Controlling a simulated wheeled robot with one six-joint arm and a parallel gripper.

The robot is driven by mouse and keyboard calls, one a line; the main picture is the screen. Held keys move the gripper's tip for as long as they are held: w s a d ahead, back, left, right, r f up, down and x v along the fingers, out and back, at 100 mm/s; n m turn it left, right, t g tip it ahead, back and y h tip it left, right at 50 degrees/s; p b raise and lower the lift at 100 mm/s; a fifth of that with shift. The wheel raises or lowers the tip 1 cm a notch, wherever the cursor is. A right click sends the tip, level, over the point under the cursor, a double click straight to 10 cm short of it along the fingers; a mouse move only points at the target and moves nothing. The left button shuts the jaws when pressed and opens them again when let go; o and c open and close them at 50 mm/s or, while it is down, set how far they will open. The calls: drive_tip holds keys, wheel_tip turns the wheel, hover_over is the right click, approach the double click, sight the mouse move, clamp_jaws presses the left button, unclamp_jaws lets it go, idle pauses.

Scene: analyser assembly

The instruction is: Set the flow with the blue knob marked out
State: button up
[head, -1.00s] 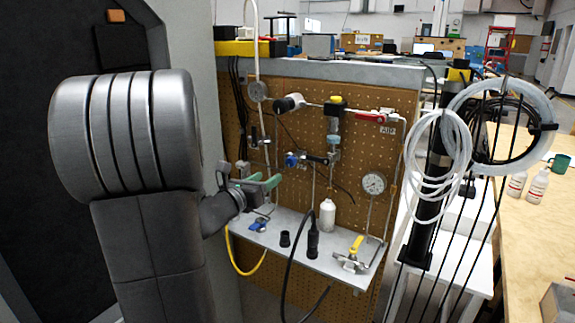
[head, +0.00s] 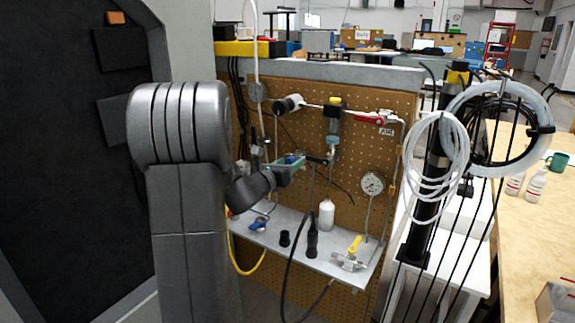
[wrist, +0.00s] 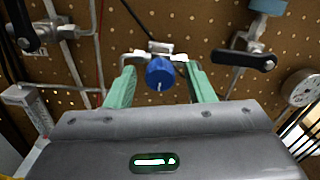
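The blue knob (wrist: 160,73) sits on a small metal valve on the pegboard, with a pale mark on its lower face in the wrist view. My gripper (wrist: 160,82) is open, with one green finger on each side of the knob and a visible gap on both sides. In the head view, my gripper (head: 290,168) is at the panel and largely covers the knob, of which a bit of blue shows. I cannot tell how deep the fingers reach around it.
A black-handled valve (wrist: 244,60) is close on the right, another black handle (wrist: 22,26) on the left. A gauge (head: 372,184) hangs at right. Below, a shelf (head: 322,264) holds a white bottle (head: 326,214) and a yellow-handled valve (head: 351,256).

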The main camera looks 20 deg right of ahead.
drive_tip(key=c, duration=1)
drive_tip(key=shift+o, duration=0.2)
drive_tip(key=shift+n, duration=0.3)
